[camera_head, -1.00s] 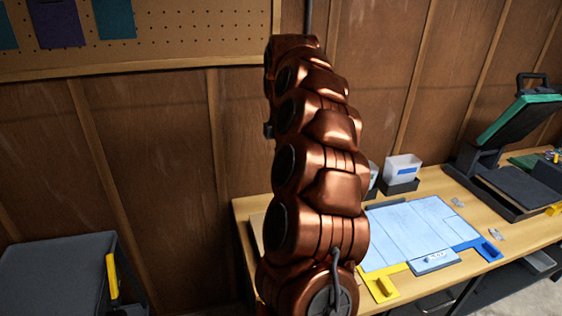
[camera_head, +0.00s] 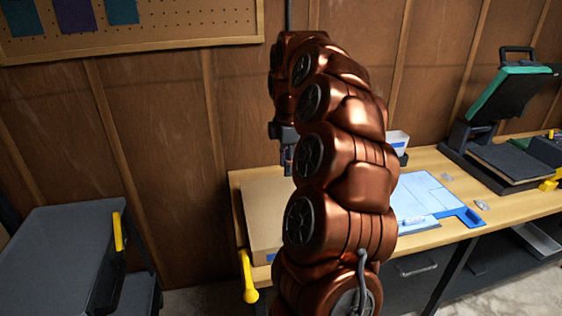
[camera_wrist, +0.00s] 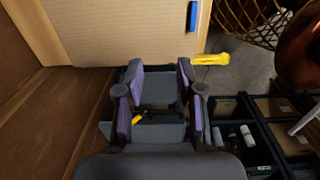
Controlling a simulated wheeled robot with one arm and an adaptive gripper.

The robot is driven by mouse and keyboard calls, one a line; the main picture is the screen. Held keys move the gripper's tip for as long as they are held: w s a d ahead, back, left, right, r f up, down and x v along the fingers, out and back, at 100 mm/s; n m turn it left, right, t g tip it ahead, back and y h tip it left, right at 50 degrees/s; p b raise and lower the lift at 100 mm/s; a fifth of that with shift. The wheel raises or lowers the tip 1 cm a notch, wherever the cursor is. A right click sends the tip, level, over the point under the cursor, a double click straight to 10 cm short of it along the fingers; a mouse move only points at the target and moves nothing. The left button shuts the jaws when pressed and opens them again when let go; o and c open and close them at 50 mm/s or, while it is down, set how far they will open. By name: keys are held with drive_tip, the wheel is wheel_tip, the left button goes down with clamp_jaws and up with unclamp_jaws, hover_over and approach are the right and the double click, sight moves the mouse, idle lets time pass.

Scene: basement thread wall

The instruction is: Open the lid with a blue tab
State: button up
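A flat tan lid or panel (camera_head: 262,205) lies at the left end of the wooden bench, partly hidden behind my arm. A small blue tab (camera_head: 270,257) shows at its front edge. In the wrist view the tan panel (camera_wrist: 120,30) fills the top, with the blue tab (camera_wrist: 192,16) near its right side. My gripper (camera_wrist: 160,82) is open and empty, just short of the panel's edge in the wrist view, with the tab up and to the right. In the head view my gripper (camera_head: 287,160) hangs by the wall behind the panel, mostly hidden.
A yellow handle (camera_head: 248,278) sticks out at the bench's front left corner. A grey bin (camera_head: 60,255) with a yellow tab stands at the left. Blue sheets (camera_head: 425,195), a white container (camera_head: 397,142) and an open green-padded press (camera_head: 508,90) are on the right.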

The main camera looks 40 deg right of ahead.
drive_tip(key=s+a+f+m, duration=0.15)
drive_tip(key=s+a, duration=0.25)
drive_tip(key=a, duration=0.7)
drive_tip(key=s+a+r+m, duration=0.1)
drive_tip(key=s+a+m, duration=0.25)
drive_tip(key=a, duration=0.75)
drive_tip(key=s+a+f+m+g, duration=0.1)
drive_tip(key=s+a+f+m, duration=0.2)
drive_tip(key=s, duration=0.6)
drive_tip(key=s+a+f+m+g, duration=0.1)
drive_tip(key=s+a+f+m, duration=0.3)
drive_tip(key=s, duration=0.6)
drive_tip(key=shift+a+f, duration=0.65)
drive_tip(key=shift+a, duration=0.1)
drive_tip(key=shift+a, duration=0.1)
